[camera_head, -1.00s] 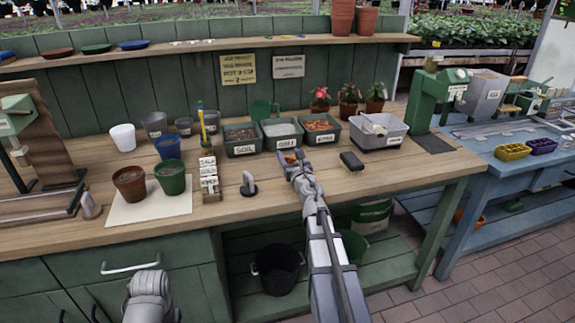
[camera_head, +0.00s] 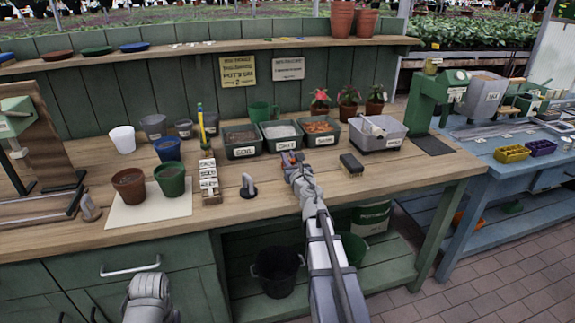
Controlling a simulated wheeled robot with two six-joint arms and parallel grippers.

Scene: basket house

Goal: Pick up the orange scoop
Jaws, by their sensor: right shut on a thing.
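My right gripper (camera_head: 292,168) reaches over the wooden bench, just in front of the middle grit bin.
Three labelled bins stand behind the right gripper, including the grit bin (camera_head: 284,145). A grey tub (camera_head: 378,134) and a dark brush (camera_head: 351,163) are to its right. A grey hook-like tool (camera_head: 248,187) and pots on a white sheet (camera_head: 125,213) are to its left.

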